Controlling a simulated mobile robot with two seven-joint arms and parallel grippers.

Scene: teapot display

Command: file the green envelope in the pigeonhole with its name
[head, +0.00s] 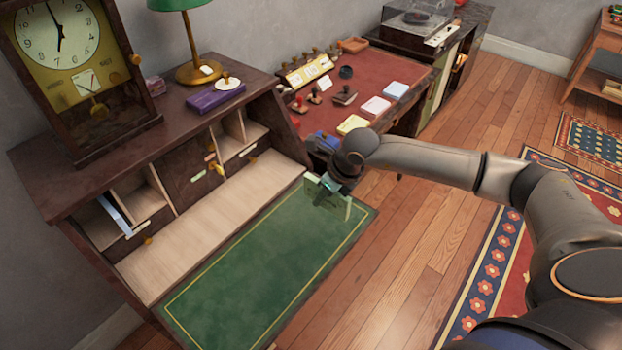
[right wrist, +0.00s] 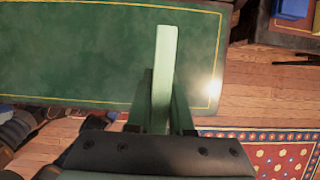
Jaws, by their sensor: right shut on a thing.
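My right gripper (head: 330,190) is shut on the pale green envelope (head: 346,209), above the right end of the desk's green writing surface (head: 270,255). In the right wrist view the envelope (right wrist: 164,65) stands edge-on between the fingers and sticks out past them. The pigeonholes (head: 138,196) are in the back of the desk, left of the gripper and apart from it. A pale blue envelope (head: 113,214) leans in the leftmost one. A small greenish tag (head: 198,178) shows near the middle; lettering is too small to read. My left gripper is out of view.
A clock (head: 65,60), a green lamp (head: 190,45) and a purple box (head: 215,97) stand on the desk's top. A red-topped table (head: 370,65) with stamps and pads is behind the gripper. The pale wooden shelf (head: 215,235) before the pigeonholes is clear.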

